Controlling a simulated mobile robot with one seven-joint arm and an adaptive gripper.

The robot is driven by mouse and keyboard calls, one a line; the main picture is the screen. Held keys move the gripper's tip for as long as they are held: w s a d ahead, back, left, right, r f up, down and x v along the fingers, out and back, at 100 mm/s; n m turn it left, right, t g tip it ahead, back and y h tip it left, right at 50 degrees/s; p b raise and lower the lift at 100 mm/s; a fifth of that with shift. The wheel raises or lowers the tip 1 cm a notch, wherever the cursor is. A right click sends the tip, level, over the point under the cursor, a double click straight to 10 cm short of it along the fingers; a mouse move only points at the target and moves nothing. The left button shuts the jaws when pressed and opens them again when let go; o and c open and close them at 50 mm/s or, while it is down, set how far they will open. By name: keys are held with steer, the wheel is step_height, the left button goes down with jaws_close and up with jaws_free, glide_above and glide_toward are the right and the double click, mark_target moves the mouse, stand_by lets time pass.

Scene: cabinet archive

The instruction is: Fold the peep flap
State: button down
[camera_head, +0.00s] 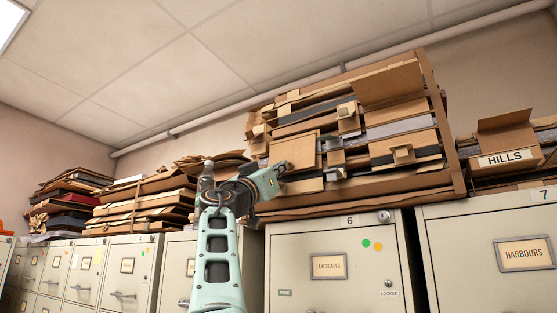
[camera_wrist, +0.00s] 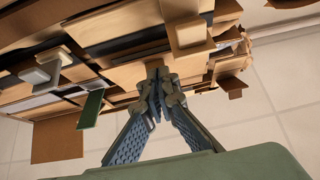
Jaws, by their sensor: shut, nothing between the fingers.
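A tall stack of cardboard folders and boxes (camera_head: 360,183) stands on top of cabinet 6, with several brown flaps on its front. A large flap (camera_head: 390,84) stands raised at its upper right. A smaller squarish panel (camera_head: 293,150) sits at its left, near my gripper. I cannot tell which one is the peep flap. My gripper (camera_head: 284,167) is at the left part of the stack's front. In the wrist view my gripper (camera_wrist: 157,72) is shut and empty, its tips close to the cardboard edges beside a brown panel (camera_wrist: 186,32). Contact is unclear.
A box labelled HILLS (camera_head: 505,150) with a raised lid stands at right. Tied folder piles (camera_head: 145,205) and darker books (camera_head: 65,200) lie at left. Filing cabinets (camera_head: 335,260) line the front below. A pipe (camera_head: 230,112) runs along the wall above.

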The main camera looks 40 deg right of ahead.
steer(key=shift+w+d+f, duration=0.2)
steer(key=shift+d+f, duration=0.05)
steer(key=shift+d, duration=0.25)
steer(key=shift+w+d+f, duration=0.2)
steer(key=shift+d, duration=0.25)
steer(key=shift+s+a, duration=0.1)
